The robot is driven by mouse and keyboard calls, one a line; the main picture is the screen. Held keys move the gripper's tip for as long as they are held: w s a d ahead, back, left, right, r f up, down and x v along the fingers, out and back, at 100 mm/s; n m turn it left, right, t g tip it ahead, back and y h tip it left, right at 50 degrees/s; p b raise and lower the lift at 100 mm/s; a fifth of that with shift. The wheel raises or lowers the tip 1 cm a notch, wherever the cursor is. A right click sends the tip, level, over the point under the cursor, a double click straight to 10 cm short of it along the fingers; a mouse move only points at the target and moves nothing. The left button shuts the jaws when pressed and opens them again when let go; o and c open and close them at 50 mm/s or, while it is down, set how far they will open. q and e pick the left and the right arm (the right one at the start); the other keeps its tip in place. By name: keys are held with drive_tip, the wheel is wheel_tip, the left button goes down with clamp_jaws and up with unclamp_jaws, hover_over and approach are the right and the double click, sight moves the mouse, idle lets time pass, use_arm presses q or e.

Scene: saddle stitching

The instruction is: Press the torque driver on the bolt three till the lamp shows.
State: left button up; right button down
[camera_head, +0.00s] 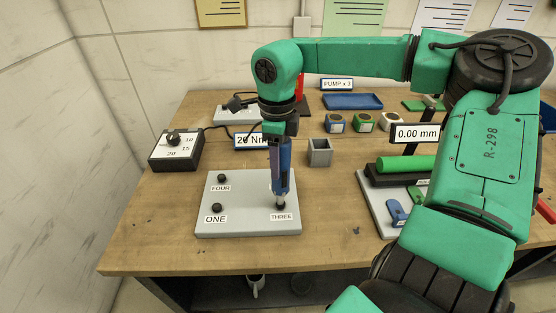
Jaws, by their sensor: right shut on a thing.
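My right gripper (279,140) is shut on the blue torque driver (281,172) and holds it upright, tip down. The driver's tip is over bolt three (280,206), just behind the THREE label on the grey plate (240,228). I cannot tell whether the tip presses on the bolt. Bolt one (217,207) and bolt four (222,178) stand clear at the plate's left. Any bolt behind the driver is hidden. No lit lamp can be made out. My left gripper is out of view.
A dial box (175,150) stands at the left, with a 20 Nm sign (250,141) partly behind my arm. A grey open box (320,152), several small tins and a blue tray (352,101) stand behind. A green cylinder (405,163) lies at the right. The table's front left is clear.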

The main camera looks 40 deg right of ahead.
drive_tip(key=shift+f, duration=0.1)
drive_tip(key=shift+r+p, duration=2.1)
drive_tip(key=shift+r, duration=1.1)
drive_tip(key=shift+f, duration=0.1)
